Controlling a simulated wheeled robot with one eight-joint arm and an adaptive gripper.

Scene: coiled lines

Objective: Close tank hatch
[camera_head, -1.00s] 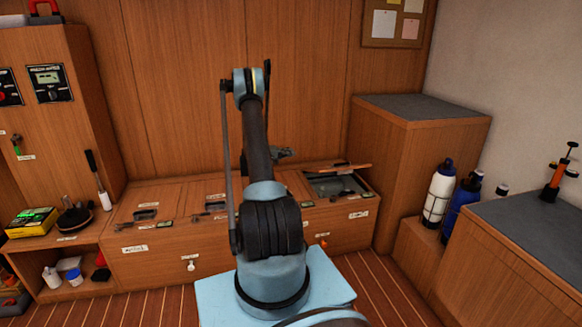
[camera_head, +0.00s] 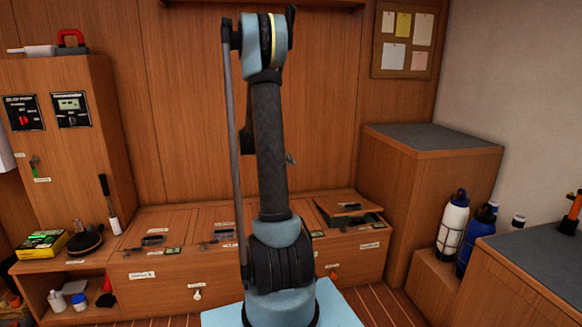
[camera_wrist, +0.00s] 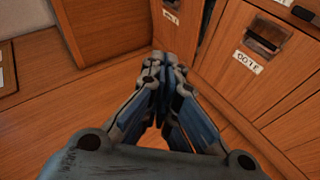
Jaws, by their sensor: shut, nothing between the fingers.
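On the low wooden bench, the right-hand hatch lid (camera_head: 345,204) is raised at a tilt. A dark gap (camera_head: 373,219) shows beneath it at its right and front. My gripper is mostly hidden behind my arm in the head view; a small part of it shows just right of the upright link. In the wrist view my gripper (camera_wrist: 164,66) has its fingers together, with nothing held. It points at wooden panels, and a hatch lid with a recessed handle (camera_wrist: 268,36) and a label (camera_wrist: 247,62) shows at upper right. I cannot tell how far my gripper is from the raised lid.
Other hatches (camera_head: 160,222) on the bench lie flat. A tall wooden cabinet (camera_head: 430,150) stands right of the raised lid. White and blue bottles (camera_head: 452,222) stand further right.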

